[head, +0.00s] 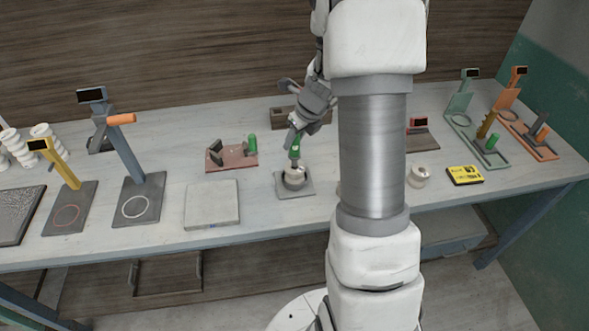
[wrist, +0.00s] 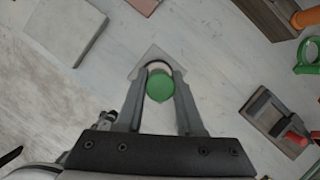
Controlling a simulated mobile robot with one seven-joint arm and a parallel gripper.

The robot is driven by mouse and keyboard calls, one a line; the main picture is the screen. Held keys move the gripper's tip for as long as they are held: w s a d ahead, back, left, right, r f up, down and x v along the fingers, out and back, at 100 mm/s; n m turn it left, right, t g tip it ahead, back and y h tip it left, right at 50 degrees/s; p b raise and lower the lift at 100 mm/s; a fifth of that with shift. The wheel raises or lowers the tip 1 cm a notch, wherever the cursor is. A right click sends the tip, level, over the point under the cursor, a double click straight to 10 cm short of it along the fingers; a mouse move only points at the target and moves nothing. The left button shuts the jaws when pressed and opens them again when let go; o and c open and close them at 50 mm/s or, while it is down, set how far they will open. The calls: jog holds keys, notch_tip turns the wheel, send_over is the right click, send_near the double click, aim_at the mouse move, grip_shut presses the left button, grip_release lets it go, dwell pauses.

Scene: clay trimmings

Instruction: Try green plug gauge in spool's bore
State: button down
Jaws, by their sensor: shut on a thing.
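The green plug gauge (head: 295,148) is gripped between the fingers of my gripper (head: 294,138), which is shut on it. In the wrist view my gripper (wrist: 160,82) has a finger on each side of the gauge's round green end (wrist: 160,89). The pale spool (head: 294,177) stands on a small grey plate (head: 306,190) directly below the gauge. In the wrist view a pale rim of the spool (wrist: 158,65) shows just beyond the green end. The gauge's lower end is at the spool's top; I cannot tell how far it is in the bore, which is hidden.
A reddish stand (head: 228,160) with another green cylinder (head: 252,143) is left of the spool. A pale slab (head: 212,204) lies nearer the front left. A second spool (head: 419,176) and a yellow box (head: 465,175) are at right. Gauge stands line both ends.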

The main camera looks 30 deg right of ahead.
jog(key=shift+r+p, duration=1.85)
jog(key=shift+r, duration=0.3)
jog(key=shift+w+d, duration=0.1)
